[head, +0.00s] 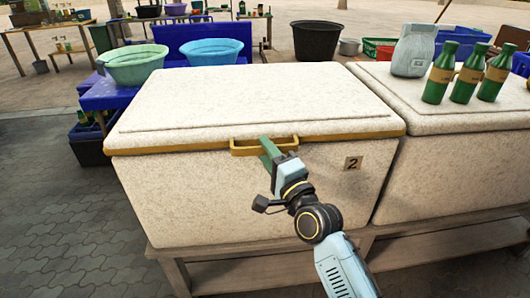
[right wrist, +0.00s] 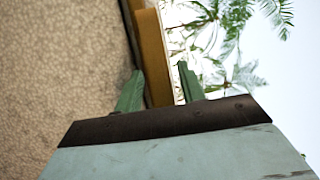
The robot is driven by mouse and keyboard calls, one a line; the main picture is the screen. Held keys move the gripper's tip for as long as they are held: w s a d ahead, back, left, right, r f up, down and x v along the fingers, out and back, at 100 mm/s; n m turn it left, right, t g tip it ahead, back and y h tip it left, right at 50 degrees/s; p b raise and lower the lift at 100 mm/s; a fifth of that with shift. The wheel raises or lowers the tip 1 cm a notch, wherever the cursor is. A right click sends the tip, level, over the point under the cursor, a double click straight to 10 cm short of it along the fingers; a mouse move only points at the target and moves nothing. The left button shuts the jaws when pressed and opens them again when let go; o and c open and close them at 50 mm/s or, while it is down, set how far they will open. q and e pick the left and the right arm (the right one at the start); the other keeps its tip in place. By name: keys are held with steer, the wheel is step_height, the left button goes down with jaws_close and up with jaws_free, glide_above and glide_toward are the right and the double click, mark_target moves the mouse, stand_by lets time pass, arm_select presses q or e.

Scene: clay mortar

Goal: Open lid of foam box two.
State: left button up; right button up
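Foam box two (head: 240,200) is a large off-white speckled box with a "2" label (head: 353,163) on its front. Its lid (head: 250,98) lies flat and closed, with a yellow-brown front edge and a protruding handle (head: 240,148). My right gripper (head: 268,148) is at the right part of this handle. In the right wrist view the green fingers of the right gripper (right wrist: 160,82) stand apart, with the yellow handle (right wrist: 153,55) between them and gaps visible. The speckled box front (right wrist: 65,70) fills the left of that view. My left gripper is not in view.
Green (head: 135,66) and blue (head: 205,52) basins stand behind box two. Paving at left is open.

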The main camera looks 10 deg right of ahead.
steer(key=shift+w+a+r, duration=0.1)
steer(key=shift+w+a, duration=0.15)
steer(key=shift+w, duration=0.25)
jaws_close()
